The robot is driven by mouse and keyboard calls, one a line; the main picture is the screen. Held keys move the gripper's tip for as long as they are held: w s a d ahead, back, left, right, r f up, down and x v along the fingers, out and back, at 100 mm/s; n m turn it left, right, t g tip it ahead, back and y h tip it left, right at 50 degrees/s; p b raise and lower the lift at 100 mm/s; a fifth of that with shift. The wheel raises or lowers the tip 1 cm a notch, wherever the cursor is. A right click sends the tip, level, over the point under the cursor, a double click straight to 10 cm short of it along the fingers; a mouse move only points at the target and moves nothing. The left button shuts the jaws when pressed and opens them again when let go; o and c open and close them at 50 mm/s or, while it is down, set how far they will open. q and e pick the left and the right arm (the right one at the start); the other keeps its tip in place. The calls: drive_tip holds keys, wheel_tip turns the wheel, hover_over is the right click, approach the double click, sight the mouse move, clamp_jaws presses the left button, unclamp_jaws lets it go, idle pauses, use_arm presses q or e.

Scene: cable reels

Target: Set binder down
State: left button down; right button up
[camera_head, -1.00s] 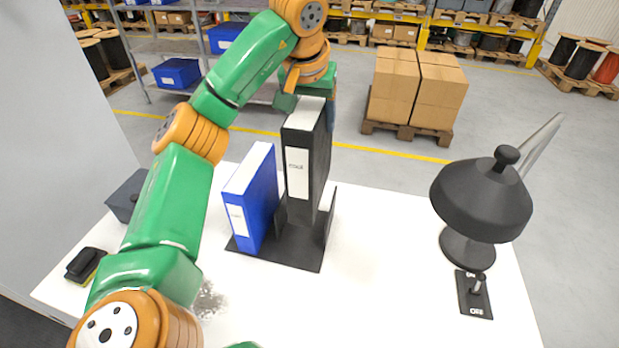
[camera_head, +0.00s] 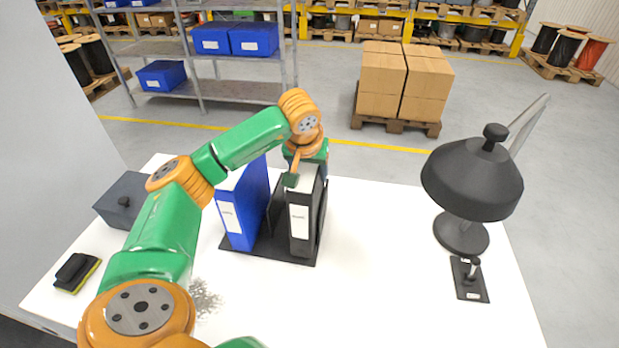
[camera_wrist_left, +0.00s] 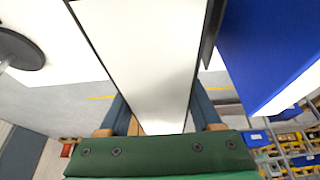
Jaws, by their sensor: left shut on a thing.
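A black binder (camera_head: 300,215) with a white label stands upright in the right part of a black rack (camera_head: 266,248). Its lower end is at the rack's base; I cannot tell if it touches. A blue binder (camera_head: 243,210) leans slightly in the left part of the rack. My left gripper (camera_head: 303,172) is shut on the black binder at its top far end. In the left wrist view the fingers (camera_wrist_left: 160,112) lie on both sides of the black binder's white page block (camera_wrist_left: 142,50), with the blue binder (camera_wrist_left: 272,50) to the right. My right gripper is out of view.
A black lamp (camera_head: 472,190) and a switch plate (camera_head: 469,280) stand on the white table (camera_head: 385,270) to the right. A grey box (camera_head: 122,202) and a stapler-like black item (camera_head: 76,271) lie at the left.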

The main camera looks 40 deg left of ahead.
use_arm(q)
drive_tip(key=shift+a+f, duration=0.1)
drive_tip(key=shift+f, duration=1)
drive_tip(key=shift+c, duration=0.4)
unclamp_jaws()
drive_tip(key=v, duration=1.2)
drive_tip(key=shift+r, duration=0.1)
drive_tip(key=shift+s, duration=0.1)
